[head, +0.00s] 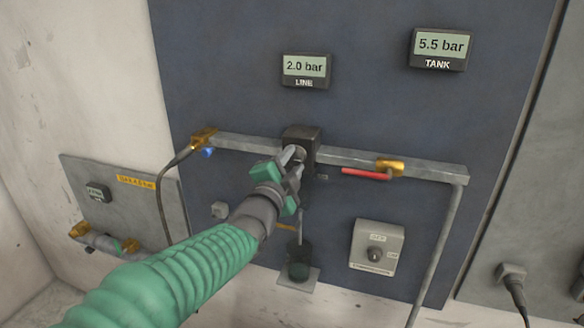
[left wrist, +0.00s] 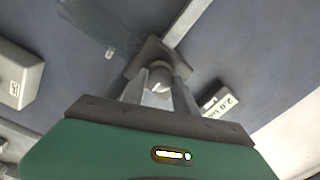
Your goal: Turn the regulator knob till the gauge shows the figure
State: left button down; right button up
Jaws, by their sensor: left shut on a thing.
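The LINE gauge (head: 305,68) reads 2.0 bar in the head view. Its display also shows, tilted, in the left wrist view (left wrist: 222,101). The TANK gauge (head: 439,47) reads 5.5 bar. The dark regulator block (head: 303,136) sits on the grey pipe below the LINE gauge. My left gripper (head: 294,160) is at the front of this block. In the left wrist view its two fingers are shut around the pale, rounded regulator knob (left wrist: 158,80). In the head view the gripper covers most of the knob. My right gripper is in neither view.
A red-handled valve (head: 366,175) is on the pipe to the right. A brass fitting with a blue part (head: 205,143) and a hose are to the left. A grey switch box (head: 377,248) is at the lower right.

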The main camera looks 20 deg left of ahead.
pick_arm(q)
jog(key=shift+d+f, duration=0.1)
jog(key=shift+f, duration=0.3)
jog(key=c, duration=1.3)
grip_release()
jog(key=o, duration=0.3)
jog(key=shift+s+r, duration=0.15)
jog(key=shift+r, duration=0.15)
jog(key=shift+o, duration=0.2)
